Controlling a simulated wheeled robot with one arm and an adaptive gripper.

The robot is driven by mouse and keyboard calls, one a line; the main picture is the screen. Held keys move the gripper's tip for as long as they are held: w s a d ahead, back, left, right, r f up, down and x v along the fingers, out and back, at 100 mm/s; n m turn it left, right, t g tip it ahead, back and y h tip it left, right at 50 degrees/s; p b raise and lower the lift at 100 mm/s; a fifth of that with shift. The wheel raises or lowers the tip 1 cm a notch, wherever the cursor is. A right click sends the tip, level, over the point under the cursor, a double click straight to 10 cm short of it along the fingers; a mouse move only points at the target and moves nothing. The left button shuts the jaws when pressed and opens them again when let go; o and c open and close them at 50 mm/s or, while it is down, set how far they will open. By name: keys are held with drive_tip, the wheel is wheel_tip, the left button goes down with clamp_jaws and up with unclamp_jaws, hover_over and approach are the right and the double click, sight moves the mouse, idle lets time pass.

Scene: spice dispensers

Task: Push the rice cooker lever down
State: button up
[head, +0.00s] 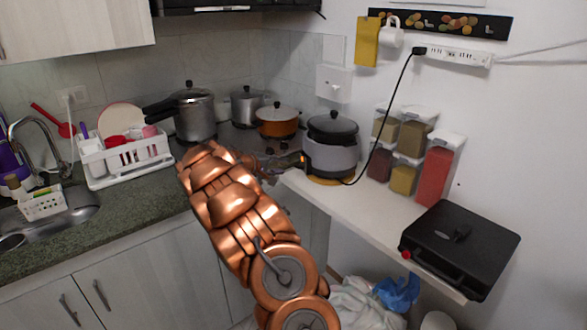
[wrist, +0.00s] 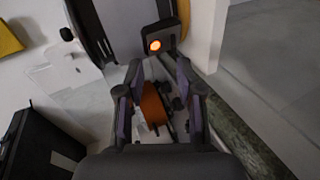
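The rice cooker (head: 331,155) is grey with a dark lid and stands on a round wooden base at the far-left end of the white shelf. Its dark front panel (wrist: 160,36) has a glowing orange light and shows at the top of the wrist view. The lever's exact position is hard to make out. My gripper (wrist: 156,64) is just below this panel in the wrist view, with its fingers apart. In the head view my copper-coloured arm reaches toward the cooker's left side; contact is unclear.
Several clear spice dispensers (head: 413,138) stand right of the cooker, and a black grill (head: 460,245) lies on the shelf (head: 360,206). Pots (head: 277,122) stand behind on the stove. A black cord (head: 386,125) runs from the power strip (head: 455,56) to the cooker.

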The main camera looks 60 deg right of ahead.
drive_tip(key=t, duration=0.1)
approach(296, 167)
drive_tip(key=shift+n+h, duration=0.3)
drive_tip(key=shift+p+x, duration=1.15)
drive_tip(key=shift+x, duration=2.4)
drive_tip(key=shift+d+f, duration=0.55)
drive_tip(key=shift+d, duration=0.05)
clamp_jaws()
